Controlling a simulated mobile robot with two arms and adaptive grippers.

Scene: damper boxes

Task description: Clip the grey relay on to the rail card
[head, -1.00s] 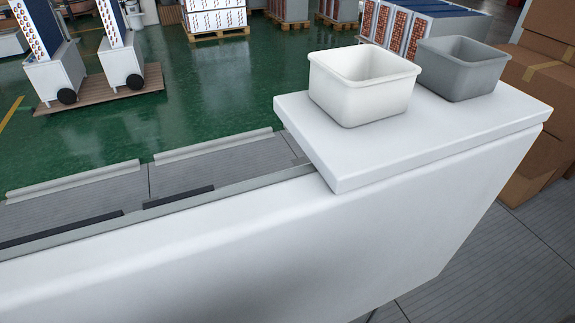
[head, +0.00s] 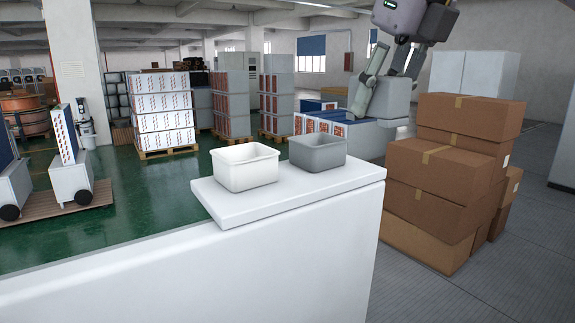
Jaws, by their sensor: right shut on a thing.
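My right gripper (head: 388,82) hangs into the top right of the head view, pointing down. It is shut on a grey block, which looks like the grey relay (head: 392,103), held in the air beyond and to the right of the bins. Part of the relay is hidden by a gripper finger. I do not see the rail card in this view. My left gripper is not in view.
A white bin (head: 245,180) and a grey bin (head: 317,165) stand side by side on a white raised shelf (head: 255,205) atop a white cabinet (head: 300,260). Brown cartons (head: 450,160) are stacked at right. Green floor lies at left.

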